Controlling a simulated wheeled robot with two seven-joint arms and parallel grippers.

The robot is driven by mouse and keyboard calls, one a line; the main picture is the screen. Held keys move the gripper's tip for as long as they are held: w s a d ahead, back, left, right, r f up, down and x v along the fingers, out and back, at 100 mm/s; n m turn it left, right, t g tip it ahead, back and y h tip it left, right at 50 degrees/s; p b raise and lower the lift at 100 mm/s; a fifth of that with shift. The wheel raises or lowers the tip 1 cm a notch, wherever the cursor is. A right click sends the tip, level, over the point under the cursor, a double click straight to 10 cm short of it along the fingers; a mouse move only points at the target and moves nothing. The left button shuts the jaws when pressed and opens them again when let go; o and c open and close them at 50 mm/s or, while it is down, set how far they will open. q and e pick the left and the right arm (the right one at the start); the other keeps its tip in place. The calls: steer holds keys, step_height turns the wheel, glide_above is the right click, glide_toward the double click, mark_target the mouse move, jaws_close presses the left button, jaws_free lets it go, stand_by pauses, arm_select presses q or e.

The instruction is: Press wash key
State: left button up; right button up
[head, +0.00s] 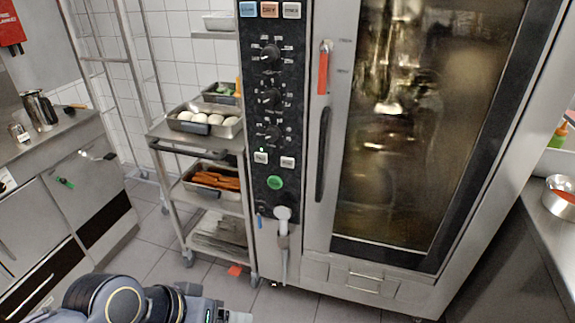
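The tall steel oven has a dark control panel (266,120) left of its glass door. Two small white keys, a left one (260,157) and a right one (287,162), sit below three black knobs; their lettering is too small to read, so I cannot tell which is the wash key. A green round button (275,182) is just below them. Blue (247,9), orange (269,9) and white (291,10) keys line the top. My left arm enters at the bottom left, below and apart from the panel; its gripper end (238,317) is cut off by the frame edge. My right gripper is out of view.
A wheeled rack with food trays (205,122) stands close left of the oven. The door has a long black handle (323,155) and a red-handled latch (324,68). A spray hose (283,225) hangs below the panel. Counters flank both sides; floor is free in front.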

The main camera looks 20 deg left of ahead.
arm_select(q)
jaws_close()
stand_by(0.3)
stand_by(1.1)
